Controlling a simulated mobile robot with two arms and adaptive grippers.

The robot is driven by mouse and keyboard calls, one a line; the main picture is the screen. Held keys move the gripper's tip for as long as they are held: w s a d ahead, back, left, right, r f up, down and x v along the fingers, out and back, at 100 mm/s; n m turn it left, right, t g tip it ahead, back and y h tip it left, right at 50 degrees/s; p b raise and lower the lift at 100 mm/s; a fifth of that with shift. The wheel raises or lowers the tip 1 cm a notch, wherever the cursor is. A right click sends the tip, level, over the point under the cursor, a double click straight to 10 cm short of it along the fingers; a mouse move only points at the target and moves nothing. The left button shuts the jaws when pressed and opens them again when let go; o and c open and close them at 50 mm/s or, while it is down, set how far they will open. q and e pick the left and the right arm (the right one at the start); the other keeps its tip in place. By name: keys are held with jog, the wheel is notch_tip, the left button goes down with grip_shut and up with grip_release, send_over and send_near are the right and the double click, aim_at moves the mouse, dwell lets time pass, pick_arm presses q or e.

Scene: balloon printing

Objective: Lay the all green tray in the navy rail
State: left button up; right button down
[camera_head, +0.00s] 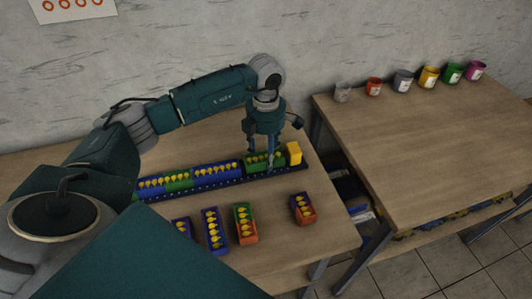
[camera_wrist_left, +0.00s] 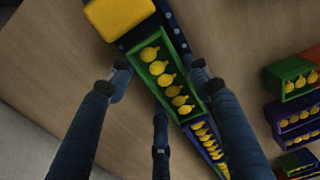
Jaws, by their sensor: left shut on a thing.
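The all green tray (camera_head: 254,160) holds a row of yellow balloon-shaped pieces. It is at the right end of the navy rail (camera_head: 215,186), beside the yellow block (camera_head: 294,153). My left gripper (camera_head: 262,163) points down and is shut on this tray. In the left wrist view the gripper's fingers (camera_wrist_left: 160,85) straddle the green tray (camera_wrist_left: 148,55), which lines up with the rail (camera_wrist_left: 177,34) and the yellow block (camera_wrist_left: 118,15). I cannot tell whether the tray rests fully on the rail floor. My right gripper is not in view.
Other filled trays, such as a blue one (camera_head: 216,172), sit in the rail to the left. Several loose trays, including a green and orange one (camera_head: 245,225), lie in front on the table. Several coloured pots (camera_head: 429,77) stand on the right table (camera_head: 430,130).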

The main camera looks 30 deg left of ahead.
pick_arm(q)
jog(key=shift+f+b, duration=0.3)
jog(key=shift+f, duration=0.05)
dwell(0.6)
jog(key=o, duration=1.2)
jog(key=shift+o, duration=0.2)
jog(key=shift+r, duration=0.1)
notch_tip(320, 180, up, 12)
